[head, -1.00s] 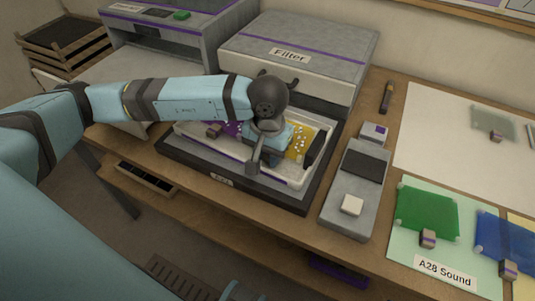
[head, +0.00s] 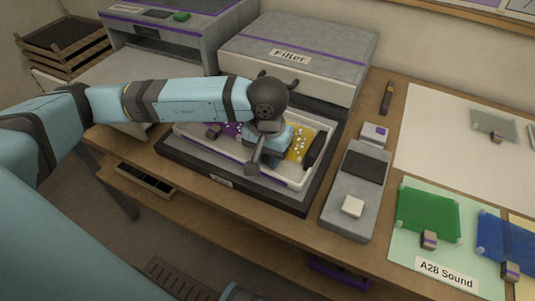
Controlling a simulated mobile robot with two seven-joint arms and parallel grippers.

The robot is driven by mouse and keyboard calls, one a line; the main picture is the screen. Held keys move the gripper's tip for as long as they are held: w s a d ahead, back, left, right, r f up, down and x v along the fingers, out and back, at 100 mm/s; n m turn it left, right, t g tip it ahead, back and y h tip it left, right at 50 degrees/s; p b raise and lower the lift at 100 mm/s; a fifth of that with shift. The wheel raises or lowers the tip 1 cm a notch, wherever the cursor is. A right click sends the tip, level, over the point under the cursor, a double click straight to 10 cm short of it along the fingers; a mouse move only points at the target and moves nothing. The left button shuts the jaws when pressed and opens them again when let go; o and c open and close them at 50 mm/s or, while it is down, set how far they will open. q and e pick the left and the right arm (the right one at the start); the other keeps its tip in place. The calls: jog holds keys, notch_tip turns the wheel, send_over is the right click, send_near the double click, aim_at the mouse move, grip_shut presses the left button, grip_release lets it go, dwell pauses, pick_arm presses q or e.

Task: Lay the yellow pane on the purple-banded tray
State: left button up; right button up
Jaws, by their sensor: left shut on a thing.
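The purple-banded tray (head: 294,183) is white, with a purple stripe on its front wall, and sits on a dark base on the bench. The yellow pane (head: 303,140), with white specks, is inside the tray's outline at the right. My left gripper (head: 263,160) points down over the middle of the tray, just left of the yellow pane. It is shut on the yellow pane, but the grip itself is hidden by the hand. I cannot tell whether the pane touches the tray floor. My right gripper is not in view.
A purple pane (head: 230,128) lies at the tray's left end. A grey box marked Filter (head: 300,50) stands behind. A grey device (head: 358,190) stands to the right. Green (head: 428,212) and blue (head: 507,238) panes lie on mats farther right. A black bar (head: 316,150) is at the tray's right end.

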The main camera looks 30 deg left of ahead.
pick_arm(q)
jog(key=shift+f, duration=0.35)
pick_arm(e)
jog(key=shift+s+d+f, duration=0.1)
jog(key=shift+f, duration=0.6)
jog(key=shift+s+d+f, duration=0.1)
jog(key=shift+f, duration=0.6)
pick_arm(q)
jog(key=o, duration=1.1)
jog(key=shift+c, duration=0.2)
jog(key=shift+w+r, duration=0.1)
jog(key=shift+r, duration=0.8)
notch_tip(320, 180, up, 22)
jog(key=p, duration=0.3)
jog(key=shift+f+p, duration=0.25)
jog(key=shift+p, duration=0.1)
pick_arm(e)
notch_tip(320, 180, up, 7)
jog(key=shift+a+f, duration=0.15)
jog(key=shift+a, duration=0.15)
